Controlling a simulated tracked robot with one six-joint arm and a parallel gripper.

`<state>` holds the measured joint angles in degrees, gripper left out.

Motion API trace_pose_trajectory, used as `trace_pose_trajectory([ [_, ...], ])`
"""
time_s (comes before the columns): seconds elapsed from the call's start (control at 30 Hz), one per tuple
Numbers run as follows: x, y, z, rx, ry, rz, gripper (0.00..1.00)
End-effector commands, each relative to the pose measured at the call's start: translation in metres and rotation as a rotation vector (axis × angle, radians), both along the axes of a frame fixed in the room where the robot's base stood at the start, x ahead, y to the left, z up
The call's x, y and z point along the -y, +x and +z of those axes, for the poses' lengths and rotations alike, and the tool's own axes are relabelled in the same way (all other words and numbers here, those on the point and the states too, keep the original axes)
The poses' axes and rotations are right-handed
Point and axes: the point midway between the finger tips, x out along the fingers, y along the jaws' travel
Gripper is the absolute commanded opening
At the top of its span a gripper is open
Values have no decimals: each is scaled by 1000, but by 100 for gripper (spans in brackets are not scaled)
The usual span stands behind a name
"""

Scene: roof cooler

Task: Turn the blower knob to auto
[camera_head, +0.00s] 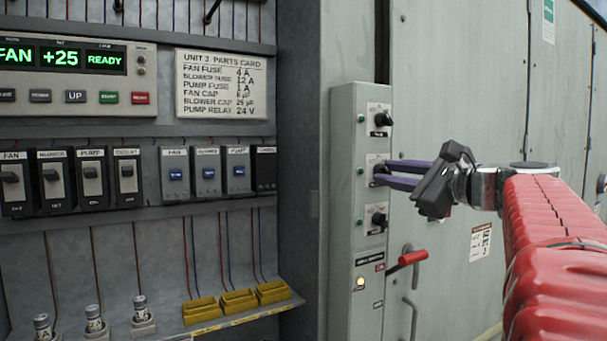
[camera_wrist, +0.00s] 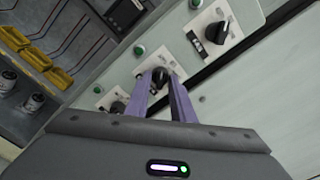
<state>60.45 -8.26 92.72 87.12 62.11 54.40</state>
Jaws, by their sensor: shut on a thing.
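A narrow grey control box (camera_head: 348,200) carries three black rotary knobs in a column, each on a white label plate. My gripper (camera_head: 382,173) reaches in from the right, its two purple fingers shut on the middle knob (camera_wrist: 160,74). In the wrist view, my gripper (camera_wrist: 163,84) has that knob between its fingertips. The fingers hide much of the middle knob and plate in the head view, so its pointer position cannot be told. The upper knob (camera_head: 383,119) and lower knob (camera_head: 379,219) are free. The small knob labels are too blurred to read.
Below the knobs are a lit yellow lamp (camera_head: 361,283) and a red-handled lever (camera_head: 408,259). An open cabinet at left holds a green display (camera_head: 62,56), breakers, fuses and yellow holders (camera_head: 238,301). A large grey panel (camera_head: 450,80) stands behind my arm.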

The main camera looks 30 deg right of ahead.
Motion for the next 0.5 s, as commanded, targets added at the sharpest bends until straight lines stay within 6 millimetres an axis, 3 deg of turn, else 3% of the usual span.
trace_pose_trajectory([
  [0.5, -1, 0, -1, -2, -50, 5, 0],
])
